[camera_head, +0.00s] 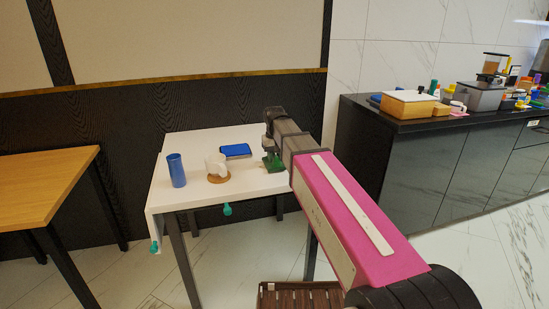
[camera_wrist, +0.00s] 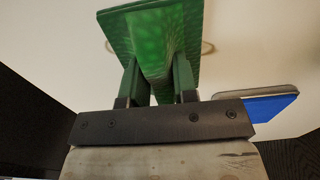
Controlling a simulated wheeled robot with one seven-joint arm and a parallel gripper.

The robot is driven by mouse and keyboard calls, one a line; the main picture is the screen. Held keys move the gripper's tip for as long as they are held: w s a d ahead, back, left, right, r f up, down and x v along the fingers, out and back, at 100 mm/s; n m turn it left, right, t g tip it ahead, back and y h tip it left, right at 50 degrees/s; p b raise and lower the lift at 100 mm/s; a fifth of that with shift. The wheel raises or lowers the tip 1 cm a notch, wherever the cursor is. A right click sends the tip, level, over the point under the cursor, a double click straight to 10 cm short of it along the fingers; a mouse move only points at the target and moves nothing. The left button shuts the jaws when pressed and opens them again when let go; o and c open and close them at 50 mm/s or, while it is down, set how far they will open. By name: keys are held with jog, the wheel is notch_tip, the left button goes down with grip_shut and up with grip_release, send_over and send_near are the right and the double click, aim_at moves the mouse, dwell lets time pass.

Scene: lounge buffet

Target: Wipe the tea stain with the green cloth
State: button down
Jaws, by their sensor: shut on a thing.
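The green cloth (camera_head: 272,164) is in my gripper (camera_head: 269,150), at the right part of the white table in the head view. In the wrist view the green cloth (camera_wrist: 152,35) sits between the two fingers of my gripper (camera_wrist: 157,78), which is shut on it. The cloth is low over the tabletop; I cannot tell for sure whether it touches. Part of a thin brownish ring, likely the tea stain (camera_wrist: 209,47), shows on the white surface beside the cloth. The cloth hides the rest of it.
The white table (camera_head: 200,143) also holds a blue cup (camera_head: 176,170), a white mug (camera_head: 216,165) on a brown coaster (camera_head: 218,179) and a flat blue item (camera_head: 236,151), close left of my gripper. A wooden table (camera_head: 45,185) stands left, a loaded dark counter (camera_head: 440,150) right.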

jog(key=shift+f, duration=0.6)
dwell(0.3)
jog(key=shift+s+a+r, duration=0.1)
jog(key=shift+s+a, duration=0.1)
jog(key=shift+a, duration=0.5)
jog(key=shift+s+a, duration=0.2)
jog(key=shift+a, duration=0.45)
jog(key=shift+w+d, duration=0.25)
jog(key=shift+d, duration=0.65)
jog(key=shift+w+d, duration=0.3)
jog(key=shift+d, duration=0.65)
jog(key=shift+w+d, duration=0.25)
jog(key=shift+d, duration=0.65)
